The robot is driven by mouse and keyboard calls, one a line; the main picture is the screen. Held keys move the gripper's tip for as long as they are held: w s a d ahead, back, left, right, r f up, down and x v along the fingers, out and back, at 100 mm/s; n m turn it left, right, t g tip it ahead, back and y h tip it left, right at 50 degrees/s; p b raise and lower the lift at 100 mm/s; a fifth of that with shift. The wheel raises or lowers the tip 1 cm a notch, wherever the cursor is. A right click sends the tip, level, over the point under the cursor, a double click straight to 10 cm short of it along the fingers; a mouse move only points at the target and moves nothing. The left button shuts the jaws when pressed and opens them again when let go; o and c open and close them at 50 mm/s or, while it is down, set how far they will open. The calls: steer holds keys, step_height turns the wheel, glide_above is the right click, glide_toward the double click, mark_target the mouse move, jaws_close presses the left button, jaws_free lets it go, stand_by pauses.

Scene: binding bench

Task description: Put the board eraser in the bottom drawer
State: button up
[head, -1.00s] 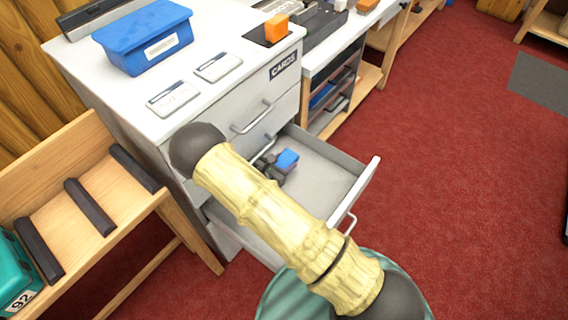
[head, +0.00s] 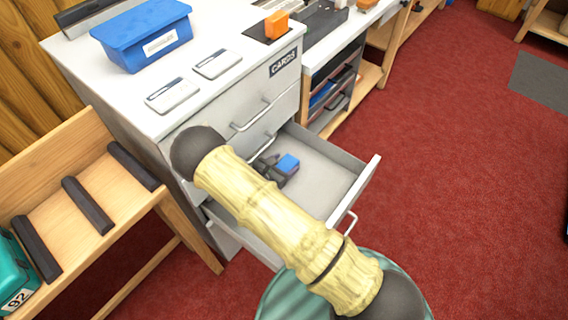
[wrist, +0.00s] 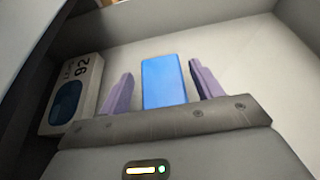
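The board eraser, a blue block (head: 288,163), is inside the pulled-out bottom drawer (head: 345,183) of the white cabinet. In the wrist view the eraser (wrist: 164,82) stands between the two purple fingers of my gripper (wrist: 162,88). In the head view my gripper (head: 268,166) is low in the drawer, partly hidden by my pale arm. I cannot tell whether the eraser touches the drawer floor.
A white box marked 92 (wrist: 72,92) lies left of my gripper in the drawer. Closed drawers with bar handles (head: 251,115) are above. A wooden rack (head: 85,190) is at left. The drawer's right part is clear.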

steer(key=shift+o, duration=0.2)
steer(key=shift+d+r, duration=0.1)
steer(key=shift+r, duration=0.2)
steer(key=p+v, duration=0.2)
steer(key=v, duration=1)
steer(key=shift+r, duration=0.25)
